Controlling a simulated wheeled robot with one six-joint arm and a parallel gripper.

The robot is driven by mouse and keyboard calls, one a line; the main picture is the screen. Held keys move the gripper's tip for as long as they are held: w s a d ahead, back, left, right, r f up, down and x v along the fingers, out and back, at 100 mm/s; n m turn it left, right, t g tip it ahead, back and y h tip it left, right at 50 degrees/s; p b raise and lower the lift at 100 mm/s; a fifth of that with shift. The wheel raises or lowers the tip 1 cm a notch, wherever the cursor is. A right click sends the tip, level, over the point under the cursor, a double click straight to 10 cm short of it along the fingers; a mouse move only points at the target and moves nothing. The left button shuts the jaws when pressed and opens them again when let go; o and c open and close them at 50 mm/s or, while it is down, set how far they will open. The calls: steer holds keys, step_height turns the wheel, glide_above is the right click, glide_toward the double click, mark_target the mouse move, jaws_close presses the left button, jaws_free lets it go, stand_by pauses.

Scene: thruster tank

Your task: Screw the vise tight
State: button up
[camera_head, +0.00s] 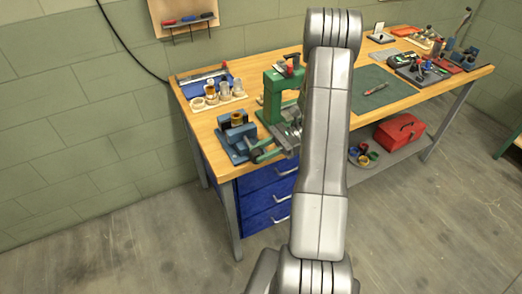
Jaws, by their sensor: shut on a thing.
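The blue vise (238,143) stands at the left front corner of the wooden workbench. A dark and brass-coloured round part (237,119) sits at its jaws. My gripper (258,151), with greenish fingers, reaches in from the right, at the vise's front side. It is shut on what looks like the vise handle. The handle itself is too small and too covered to make out. My grey arm stands in front of the bench and hides what lies right of the gripper. I cannot tell how far apart the vise jaws are.
A green press (280,95) stands close behind my gripper. A tray of jars (218,97) lies behind the vise. A green mat (375,95) covers the bench right of my arm. Blue drawers (268,199) are below; a red toolbox (400,131) sits on the lower shelf.

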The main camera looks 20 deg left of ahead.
steer(key=shift+s+d+f+g, duration=0.15)
steer(key=shift+d+f+g, duration=0.05)
steer(key=shift+g, duration=0.2)
steer(key=o, duration=0.8)
steer(key=shift+c, duration=0.2)
steer(key=shift+o, duration=0.3)
steer(key=shift+d+r, duration=0.15)
steer(key=shift+y, duration=0.3)
